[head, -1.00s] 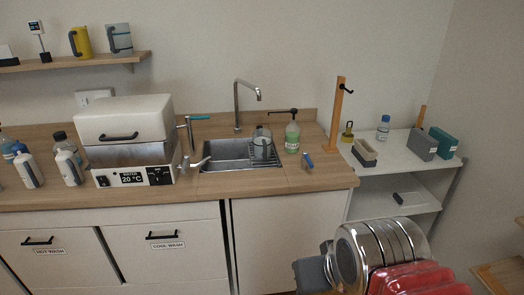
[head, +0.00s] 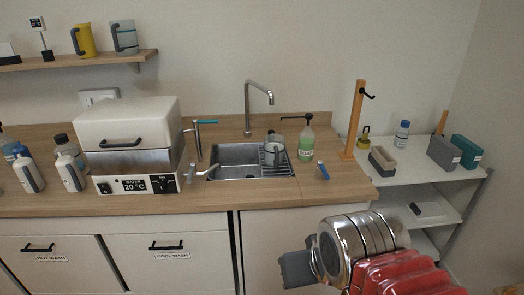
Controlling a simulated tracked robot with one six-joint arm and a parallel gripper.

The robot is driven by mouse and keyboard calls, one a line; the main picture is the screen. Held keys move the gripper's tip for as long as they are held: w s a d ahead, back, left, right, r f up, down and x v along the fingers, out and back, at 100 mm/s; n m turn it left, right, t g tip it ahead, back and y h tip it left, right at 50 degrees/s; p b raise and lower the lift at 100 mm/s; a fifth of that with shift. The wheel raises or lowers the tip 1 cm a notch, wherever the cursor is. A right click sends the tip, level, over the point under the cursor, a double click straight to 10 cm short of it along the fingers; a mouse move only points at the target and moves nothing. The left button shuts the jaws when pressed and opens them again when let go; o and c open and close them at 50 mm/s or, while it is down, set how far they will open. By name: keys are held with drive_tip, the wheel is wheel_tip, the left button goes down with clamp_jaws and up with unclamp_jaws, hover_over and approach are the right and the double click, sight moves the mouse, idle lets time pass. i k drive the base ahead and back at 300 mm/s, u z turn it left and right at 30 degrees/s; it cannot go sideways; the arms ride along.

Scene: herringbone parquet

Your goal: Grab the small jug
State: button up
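A yellow jug (head: 84,40) with a dark handle stands on the wall shelf at the upper left. A larger grey jug (head: 125,38) with a dark handle stands just right of it. A further grey, see-through jug-like vessel (head: 273,151) stands at the right side of the sink. I cannot tell for sure which one is called the small jug; the yellow one is the smaller on the shelf. My gripper (head: 297,268) shows as a dark grey end at the bottom centre, in front of the cabinets and far from all three vessels. Its fingers cannot be made out.
The wooden counter holds a white water bath (head: 130,145), several bottles at the left, a sink (head: 236,165) with a tall tap, and a green soap bottle (head: 306,140). A wooden post (head: 355,120) stands at its right end. A white shelf unit (head: 415,172) with boxes stands right.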

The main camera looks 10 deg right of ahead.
sight(274, 145)
drive_tip(key=u, duration=0.55)
drive_tip(key=i, duration=1.15)
drive_tip(key=u, duration=0.2)
